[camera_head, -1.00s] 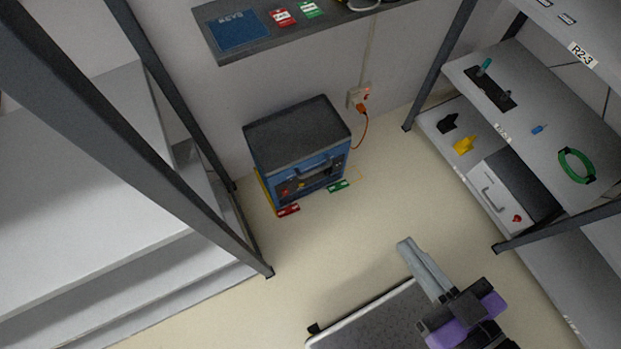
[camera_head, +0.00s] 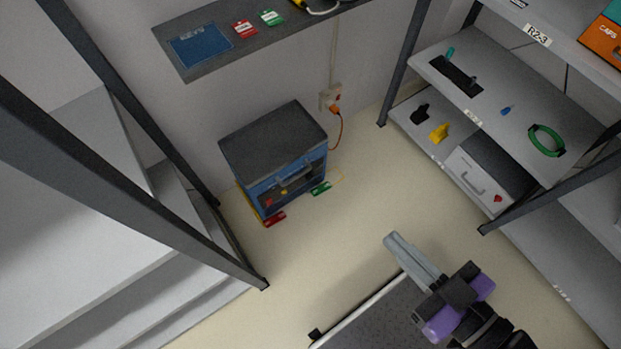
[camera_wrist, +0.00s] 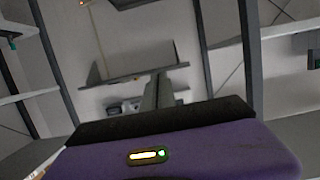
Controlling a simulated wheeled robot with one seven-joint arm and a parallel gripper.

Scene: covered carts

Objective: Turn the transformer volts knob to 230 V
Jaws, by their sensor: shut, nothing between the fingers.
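The blue box with a dark grey top (camera_head: 274,138), which looks like the transformer, stands on the floor against the back wall. Its front panel (camera_head: 292,182) faces the open floor and carries small red and yellow parts. I cannot make out the volts knob or its setting. My gripper (camera_head: 391,239) is shut and empty, in front of the box and to its right, well apart from it. In the wrist view, my gripper (camera_wrist: 158,80) points toward the back wall, and its purple housing fills the lower part.
A red tag (camera_head: 274,219) and a green tag (camera_head: 321,188) lie by the box. An orange plug sits in a wall socket (camera_head: 331,98). A wall shelf (camera_head: 200,68) hangs above. Racks stand left (camera_head: 170,225) and right (camera_head: 484,113). The floor between is clear.

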